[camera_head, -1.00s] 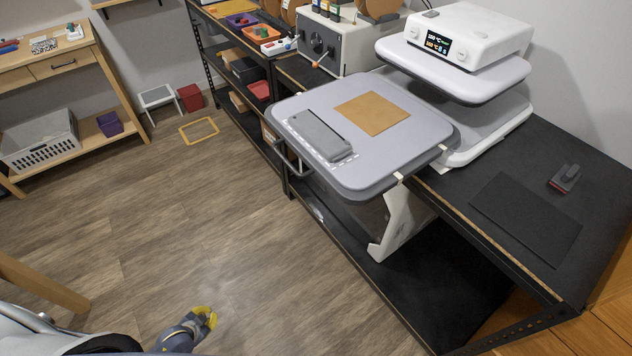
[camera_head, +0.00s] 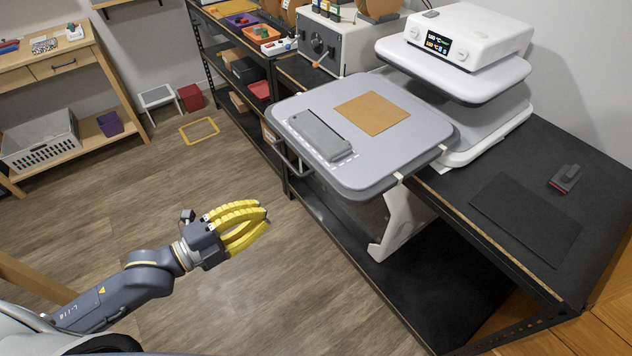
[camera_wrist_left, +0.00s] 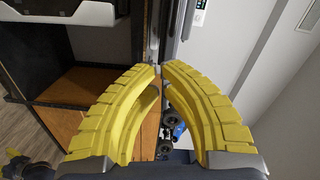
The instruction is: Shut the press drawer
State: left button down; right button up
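The heat press (camera_head: 470,35) stands on the black bench at the upper right. Its drawer (camera_head: 420,140) is a grey rounded platen, pulled out to the left past the bench edge. A dark bar handle (camera_head: 290,160) is on the drawer's left side. A tan square sheet (camera_head: 372,113) and a dark grey block (camera_head: 320,134) lie on the drawer. My left gripper (camera_head: 266,212) has yellow fingers, shut and empty, in front of the handle and apart from it. In the left wrist view its fingertips (camera_wrist_left: 161,67) meet. A yellow and dark part at that view's lower left looks like my right gripper (camera_wrist_left: 17,163), mostly cut off.
A dark mat (camera_head: 525,218) and a small black-and-red tool (camera_head: 565,178) lie on the bench, right of the press. A grey machine box (camera_head: 335,42) stands behind the drawer.

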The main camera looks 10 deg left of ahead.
pick_arm(q)
jog(key=r+m, duration=0.1)
jog(key=r, duration=0.1)
jog(key=m, duration=0.2)
send_near(322, 179)
jog(key=shift+h, duration=0.4)
jog(key=shift+f+x, duration=0.1)
jog(key=shift+x, duration=1.95)
jog(key=shift+f+x, duration=0.15)
jog(key=shift+x, duration=1.85)
jog(key=shift+w, duration=0.1)
